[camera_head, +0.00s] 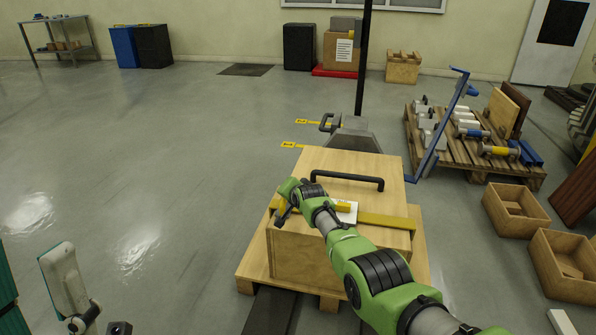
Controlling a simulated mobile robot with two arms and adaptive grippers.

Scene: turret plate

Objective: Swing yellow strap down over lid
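A wooden crate (312,258) with a plywood lid (340,163) and a black bar handle (347,176) stands on a low pallet. A yellow strap (388,220) lies flat across the right front of the lid. More yellow shows at the crate's left edge, but my arm hides whether it is the same strap. A small yellow piece (343,206) and a white plate (348,215) sit beside my arm. My green right arm crosses the lid's front, with its gripper (284,210) at the left edge. Its fingers are mostly hidden.
A black post with a grey base (355,135) stands behind the crate. A blue frame (441,125) rises at the right, near a pallet of parts (522,170). Open wooden boxes (515,210) lie to the right. The floor on the left is clear.

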